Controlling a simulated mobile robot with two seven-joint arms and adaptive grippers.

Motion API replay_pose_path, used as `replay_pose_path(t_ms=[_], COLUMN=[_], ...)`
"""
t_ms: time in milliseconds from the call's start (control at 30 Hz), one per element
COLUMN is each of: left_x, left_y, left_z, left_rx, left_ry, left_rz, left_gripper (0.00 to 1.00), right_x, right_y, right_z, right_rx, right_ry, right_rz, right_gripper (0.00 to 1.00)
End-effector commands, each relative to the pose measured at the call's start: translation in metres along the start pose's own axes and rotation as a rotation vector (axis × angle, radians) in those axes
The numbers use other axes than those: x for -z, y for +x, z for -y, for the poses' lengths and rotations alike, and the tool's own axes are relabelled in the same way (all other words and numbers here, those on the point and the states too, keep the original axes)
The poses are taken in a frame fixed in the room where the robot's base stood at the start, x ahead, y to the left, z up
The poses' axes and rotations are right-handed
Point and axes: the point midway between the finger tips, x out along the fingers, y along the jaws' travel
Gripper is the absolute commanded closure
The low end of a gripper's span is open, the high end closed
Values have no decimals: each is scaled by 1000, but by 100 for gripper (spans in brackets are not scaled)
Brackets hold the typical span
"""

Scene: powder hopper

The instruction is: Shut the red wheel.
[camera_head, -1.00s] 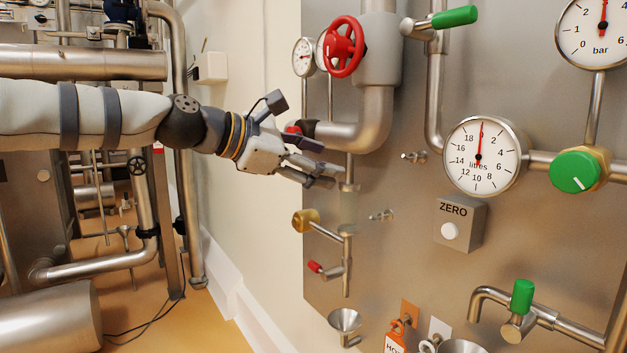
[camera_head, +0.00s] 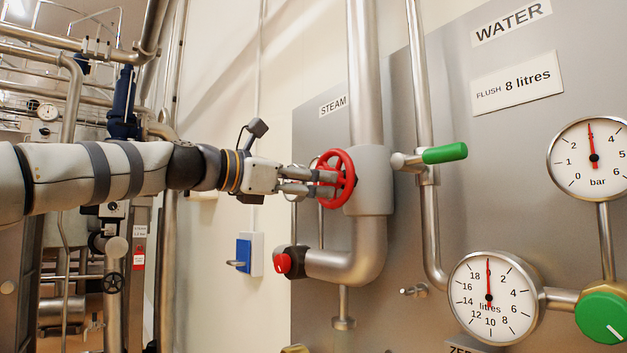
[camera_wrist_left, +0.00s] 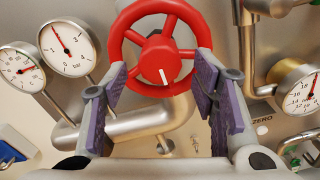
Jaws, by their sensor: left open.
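The red wheel (camera_head: 336,179) is mounted on the side of the vertical steel steam pipe, under the STEAM label. My left gripper (camera_head: 325,183) is level with it in the head view, its fingers overlapping the rim from the left. In the left wrist view the red wheel (camera_wrist_left: 155,48) shows its spokes and a white mark on its hub. The fingers of my left gripper (camera_wrist_left: 160,98) are open, one on each side of the wheel's lower part. I cannot tell whether they touch the rim. My right gripper is not in view.
A green-handled lever (camera_head: 445,154) sticks out right of the wheel. A red knob (camera_head: 283,263) sits on the pipe elbow below. Round gauges stand behind the wheel, such as the one at left (camera_wrist_left: 68,48). A blue switch (camera_head: 244,256) is on the wall.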

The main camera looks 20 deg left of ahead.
Motion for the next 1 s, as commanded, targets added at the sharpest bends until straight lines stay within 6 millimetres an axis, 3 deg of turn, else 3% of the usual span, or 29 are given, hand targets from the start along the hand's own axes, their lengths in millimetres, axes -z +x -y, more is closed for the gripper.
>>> replay_pose_path(t_ms=[333,500,567,1000], left_x=[-2,-2,-2,-1], left_y=[7,7,7,7], left_z=[0,0,0,0], left_rx=[0,0,0,0], left_ry=[-1,-1,-1,91], left_rz=[3,2,2,2], left_gripper=[47,85,95,95], right_x=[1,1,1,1], right_y=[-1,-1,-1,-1], right_z=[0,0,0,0], right_rx=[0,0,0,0], right_ry=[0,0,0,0], right_rz=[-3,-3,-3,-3], right_gripper=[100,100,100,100])
